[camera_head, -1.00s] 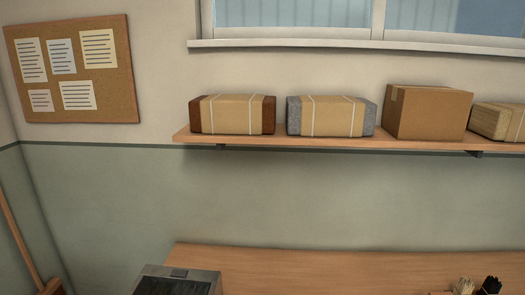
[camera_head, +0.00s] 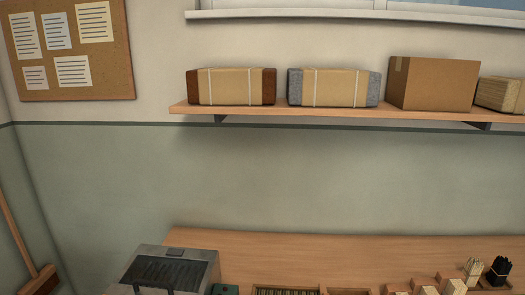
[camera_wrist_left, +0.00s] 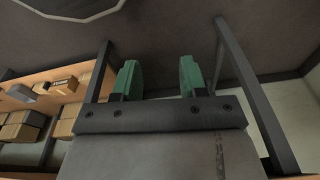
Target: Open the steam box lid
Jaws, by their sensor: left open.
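The steam box (camera_head: 209,272) is a grey metal box at the bottom left of the head view, on the wooden bench. A dark ribbed panel (camera_head: 170,271) is on its top, which looks closed. A dark handle-like bar shows at its front, cut off by the picture edge. My left gripper (camera_wrist_left: 158,78) shows in the left wrist view, its two green-padded fingers apart with nothing between them. It is not in the head view, so its place relative to the box cannot be told. My right gripper is in neither view.
The bench (camera_head: 330,247) carries wooden blocks (camera_head: 425,285), dark and pale bristle bundles (camera_head: 498,270) and a slotted tray (camera_head: 287,291) along its front. A wall shelf (camera_head: 330,113) holds wrapped parcels and a carton (camera_head: 433,83). A broom (camera_head: 38,278) leans at the left.

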